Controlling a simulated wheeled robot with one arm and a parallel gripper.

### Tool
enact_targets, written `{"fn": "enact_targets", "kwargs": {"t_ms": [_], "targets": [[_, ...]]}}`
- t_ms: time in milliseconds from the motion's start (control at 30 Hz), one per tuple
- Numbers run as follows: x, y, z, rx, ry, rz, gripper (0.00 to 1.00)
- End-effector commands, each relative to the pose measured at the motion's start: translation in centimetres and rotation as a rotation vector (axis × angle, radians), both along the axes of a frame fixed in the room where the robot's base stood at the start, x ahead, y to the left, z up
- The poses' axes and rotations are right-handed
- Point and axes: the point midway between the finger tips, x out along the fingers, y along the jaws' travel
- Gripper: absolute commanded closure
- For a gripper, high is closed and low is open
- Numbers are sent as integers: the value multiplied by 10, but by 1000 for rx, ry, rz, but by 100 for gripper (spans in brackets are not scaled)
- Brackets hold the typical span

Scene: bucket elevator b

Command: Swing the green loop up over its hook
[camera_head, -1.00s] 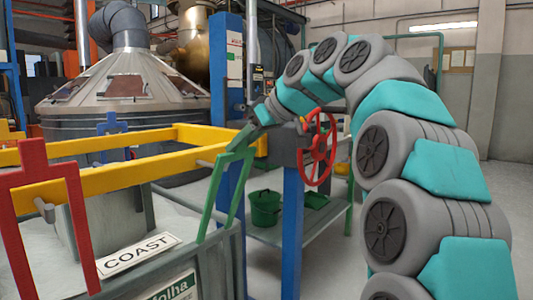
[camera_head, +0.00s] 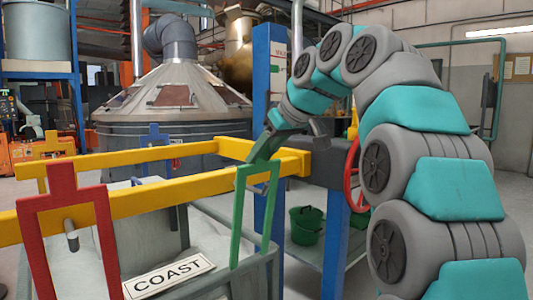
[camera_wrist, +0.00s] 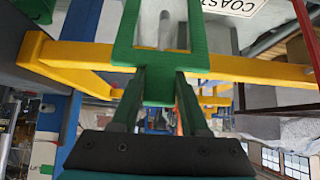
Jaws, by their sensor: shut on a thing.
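The green loop (camera_head: 238,222) is a flat rectangular frame standing nearly upright at the near right corner of the yellow frame (camera_head: 140,203). My gripper (camera_head: 264,155) is shut on the tab at its top. In the wrist view my gripper (camera_wrist: 158,82) has one finger on each side of the green loop's tab (camera_wrist: 158,92). A short grey hook (camera_head: 258,187) on the yellow bar shows within the loop's opening. It also shows through the opening in the wrist view (camera_wrist: 168,38). I cannot tell whether the loop is around the hook or in front of it.
A red loop (camera_head: 105,235) stands at the left by another grey peg (camera_head: 71,236). A blue loop (camera_head: 155,134) is on the far yellow bar. The bucket with a COAST sign (camera_head: 169,277) is below. A blue post (camera_head: 268,75) and red wheel (camera_head: 354,178) stand close to my arm.

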Motion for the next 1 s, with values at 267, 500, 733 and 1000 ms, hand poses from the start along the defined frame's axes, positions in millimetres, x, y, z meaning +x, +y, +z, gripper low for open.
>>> {"fn": "enact_targets", "kwargs": {"t_ms": [267,500,733,1000], "targets": [[0,0,0,-1,0,-1,100],[0,0,0,0,1,-1,34],[0,0,0,0,1,-1,25],[-3,-3,5,1,0,-1,25]]}}
